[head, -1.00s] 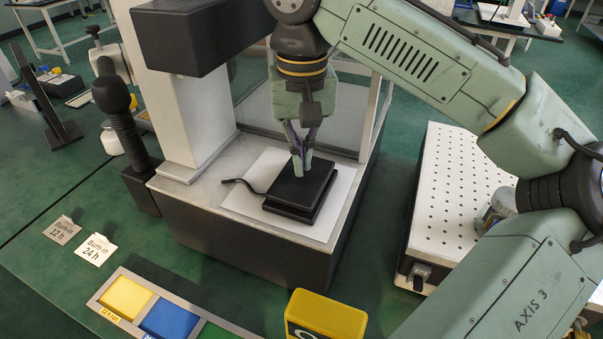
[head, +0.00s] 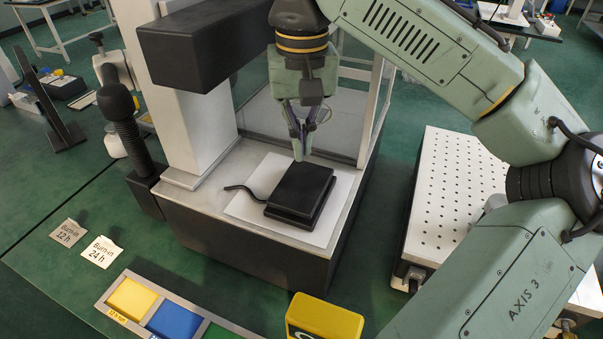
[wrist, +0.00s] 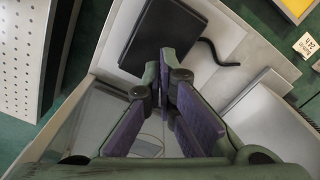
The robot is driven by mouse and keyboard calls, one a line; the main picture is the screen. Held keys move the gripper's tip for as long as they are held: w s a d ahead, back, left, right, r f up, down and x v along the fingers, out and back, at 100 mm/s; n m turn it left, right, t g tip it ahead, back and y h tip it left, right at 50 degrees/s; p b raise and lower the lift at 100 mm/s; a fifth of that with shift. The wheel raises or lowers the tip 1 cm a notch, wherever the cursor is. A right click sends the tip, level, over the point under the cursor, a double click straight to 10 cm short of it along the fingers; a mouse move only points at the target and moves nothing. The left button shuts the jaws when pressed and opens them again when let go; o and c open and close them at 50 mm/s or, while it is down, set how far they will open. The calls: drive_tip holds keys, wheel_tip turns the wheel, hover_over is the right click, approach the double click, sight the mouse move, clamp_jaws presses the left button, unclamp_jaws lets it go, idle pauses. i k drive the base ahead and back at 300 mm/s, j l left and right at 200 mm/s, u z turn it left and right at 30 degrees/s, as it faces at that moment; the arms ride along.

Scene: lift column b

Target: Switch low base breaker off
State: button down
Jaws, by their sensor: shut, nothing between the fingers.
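My gripper (head: 299,152) points down above the far edge of the black block (head: 300,188), which lies on a white sheet inside the machine. Its fingers are together with nothing between them. In the wrist view my gripper (wrist: 164,72) shows shut, with purple inner pads, over the edge of the black block (wrist: 165,35). No part is labelled as the low base breaker. A small dark switch-like part (head: 412,278) sits on the front corner of the perforated box; I cannot tell whether it is the breaker or how it is set.
The white column (head: 195,110) with a black head stands left of my gripper. Clear panels (head: 372,100) enclose the machine's back and right side. The white perforated box (head: 460,190) stands to the right. A yellow-topped box (head: 325,318) and colored bins (head: 128,298) are in front.

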sight(413, 285)
drive_tip(key=k+j, duration=0.3)
drive_tip(key=k, duration=0.15)
drive_tip(key=k+j, duration=0.25)
drive_tip(key=k, duration=0.2)
